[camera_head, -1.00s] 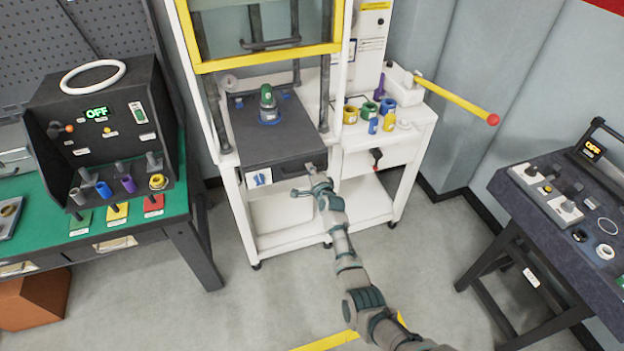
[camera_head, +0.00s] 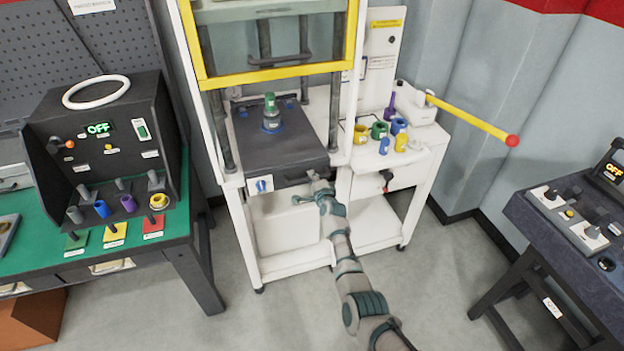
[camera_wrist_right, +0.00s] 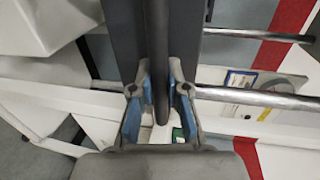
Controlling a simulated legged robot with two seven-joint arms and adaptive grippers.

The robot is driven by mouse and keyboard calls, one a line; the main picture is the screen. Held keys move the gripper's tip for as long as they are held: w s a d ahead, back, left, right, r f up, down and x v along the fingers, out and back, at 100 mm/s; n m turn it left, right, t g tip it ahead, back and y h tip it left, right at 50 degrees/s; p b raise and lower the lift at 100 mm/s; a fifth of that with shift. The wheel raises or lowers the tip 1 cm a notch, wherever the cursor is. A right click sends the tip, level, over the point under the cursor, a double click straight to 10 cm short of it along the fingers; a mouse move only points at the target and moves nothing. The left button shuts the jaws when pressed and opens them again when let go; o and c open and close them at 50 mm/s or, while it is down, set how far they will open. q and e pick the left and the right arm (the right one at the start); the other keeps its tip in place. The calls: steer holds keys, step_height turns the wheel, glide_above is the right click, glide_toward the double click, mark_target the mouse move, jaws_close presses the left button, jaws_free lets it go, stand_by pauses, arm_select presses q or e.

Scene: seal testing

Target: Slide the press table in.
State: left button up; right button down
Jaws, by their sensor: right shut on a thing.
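The press table (camera_head: 278,148) is a dark grey slab inside the white press frame, with its front face towards me. A part with a green top and blue base (camera_head: 271,118) stands upright on it. My right gripper (camera_head: 318,183) is at the front right of the table. In the right wrist view, the two blue-padded fingers of this gripper (camera_wrist_right: 160,95) are shut around a dark bar (camera_wrist_right: 160,60), which looks like the table's handle. My left gripper is not in view.
A yellow-edged guard (camera_head: 270,76) is raised above the table. A yellow lever with a red knob (camera_head: 470,122) sticks out right. Coloured rings and parts (camera_head: 380,130) stand on the white side top. A green-topped bench (camera_head: 40,225) is at left, a dark table (camera_head: 560,215) at right.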

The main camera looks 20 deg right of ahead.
steer(key=shift+d, duration=0.1)
steer(key=c, duration=1.4)
jaws_free()
steer(key=shift+c, duration=0.2)
steer(key=o, duration=0.3)
steer(key=shift+w+f, duration=0.15)
steer(key=shift+w, duration=0.05)
steer(key=shift+w+f, duration=0.1)
steer(key=shift+s+r, duration=0.2)
steer(key=shift+s, duration=0.25)
steer(key=v, duration=1.1)
